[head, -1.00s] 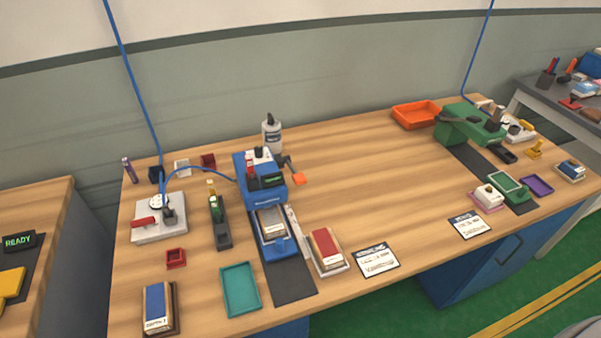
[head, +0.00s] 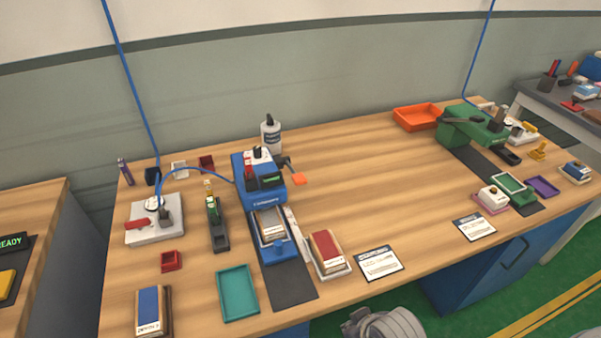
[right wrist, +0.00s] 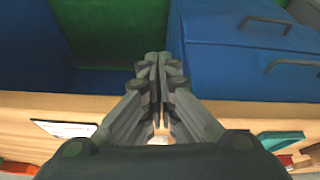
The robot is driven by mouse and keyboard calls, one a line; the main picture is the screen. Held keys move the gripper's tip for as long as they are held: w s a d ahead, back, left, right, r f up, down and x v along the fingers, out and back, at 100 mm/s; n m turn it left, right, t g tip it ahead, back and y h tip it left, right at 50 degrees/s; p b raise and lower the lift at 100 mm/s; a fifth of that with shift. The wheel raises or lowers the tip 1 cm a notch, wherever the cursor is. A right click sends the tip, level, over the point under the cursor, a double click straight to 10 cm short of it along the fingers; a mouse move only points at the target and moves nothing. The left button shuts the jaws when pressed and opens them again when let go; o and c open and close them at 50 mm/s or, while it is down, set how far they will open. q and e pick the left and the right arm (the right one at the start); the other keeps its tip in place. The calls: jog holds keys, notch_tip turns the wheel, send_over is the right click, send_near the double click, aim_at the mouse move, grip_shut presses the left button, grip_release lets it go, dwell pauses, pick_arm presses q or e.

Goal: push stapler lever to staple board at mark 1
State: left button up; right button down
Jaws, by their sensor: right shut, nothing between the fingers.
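A small black and green stapler-like tool (head: 217,225) lies on the table left of the blue machine. The blue machine (head: 258,180) has a side lever with an orange tip (head: 298,180). A board-like block (head: 270,226) sits in its blue holder, below the head. I cannot tell which of these the task calls the stapler, and no mark 1 is readable. My right gripper (right wrist: 158,62) is shut and empty in the right wrist view, in front of the table's front edge, touching nothing I can see. My left gripper is not in view.
A red-topped block (head: 326,247), a white card (head: 380,263) and a teal tray (head: 237,293) lie near the front edge. A green machine (head: 472,127) stands at the right. The middle of the table (head: 360,185) is clear. Blue cabinets (right wrist: 250,60) are below the tabletop.

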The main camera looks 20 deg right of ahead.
jog(key=w+r+t, duration=0.1)
jog(key=w+r, duration=0.3)
jog(key=w, duration=0.1)
jog(key=w+r+t, duration=0.2)
jog(key=w+r, duration=0.2)
jog(key=w, duration=0.1)
jog(key=w+r+t, duration=0.2)
jog(key=w+r, duration=0.2)
jog(key=w, duration=0.1)
jog(key=shift+w+m, duration=0.3)
jog(key=shift+m, duration=0.1)
jog(key=w+r+t, duration=0.4)
jog(key=w+r, duration=0.7)
jog(key=r, duration=0.2)
jog(key=shift+a+m+t, duration=0.2)
jog(key=shift+m+t, duration=0.1)
jog(key=shift+w, duration=0.1)
jog(key=p, duration=0.1)
send_over(300, 180)
notch_tip(300, 180, down, 3)
jog(key=shift+f, duration=0.15)
notch_tip(300, 180, down, 3)
jog(key=shift+f+p, duration=0.15)
jog(key=shift+p, duration=0.2)
jog(key=shift+f, duration=0.5)
